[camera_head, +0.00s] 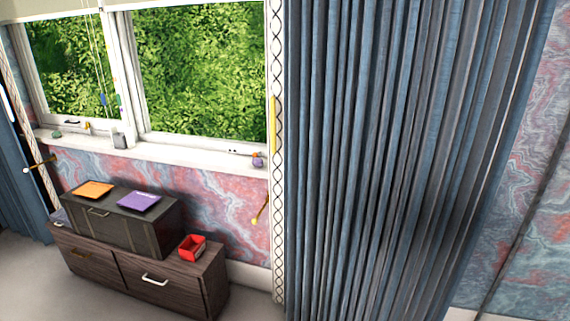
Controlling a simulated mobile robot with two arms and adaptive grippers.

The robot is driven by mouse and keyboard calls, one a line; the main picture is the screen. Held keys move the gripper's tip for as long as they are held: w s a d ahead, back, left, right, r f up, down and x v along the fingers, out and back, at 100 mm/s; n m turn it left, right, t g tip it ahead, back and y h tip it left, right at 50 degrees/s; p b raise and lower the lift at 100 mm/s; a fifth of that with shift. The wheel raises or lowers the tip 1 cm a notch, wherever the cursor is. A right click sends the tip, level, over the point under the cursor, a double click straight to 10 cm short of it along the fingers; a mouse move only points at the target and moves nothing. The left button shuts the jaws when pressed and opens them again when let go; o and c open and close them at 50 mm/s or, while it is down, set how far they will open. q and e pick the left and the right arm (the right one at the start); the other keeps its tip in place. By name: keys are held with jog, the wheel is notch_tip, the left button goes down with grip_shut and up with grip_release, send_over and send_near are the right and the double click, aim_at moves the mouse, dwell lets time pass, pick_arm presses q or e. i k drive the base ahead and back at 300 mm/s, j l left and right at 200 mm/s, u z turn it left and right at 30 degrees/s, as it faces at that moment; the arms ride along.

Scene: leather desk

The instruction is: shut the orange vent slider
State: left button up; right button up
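A flat orange piece (94,188) lies on top of a dark wooden box (152,233), at its left end. It may be the orange vent slider. It is too small here to tell any slots or whether it is open or shut. A similar flat purple piece (139,202) lies to its right on the same box. Neither of my grippers is in view, and no part of my arms shows.
The dark box stands on a low brown drawer cabinet (190,291) by the wall. A red open container (192,246) sits on the cabinet's right end. A window sill (170,154) with small items runs above. A large blue curtain (400,160) fills the right.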

aim_at(255, 154)
jog(key=i+l+u, duration=0.25)
jog(key=i, duration=0.2)
jog(key=i+l+u, duration=0.25)
jog(key=i, duration=0.2)
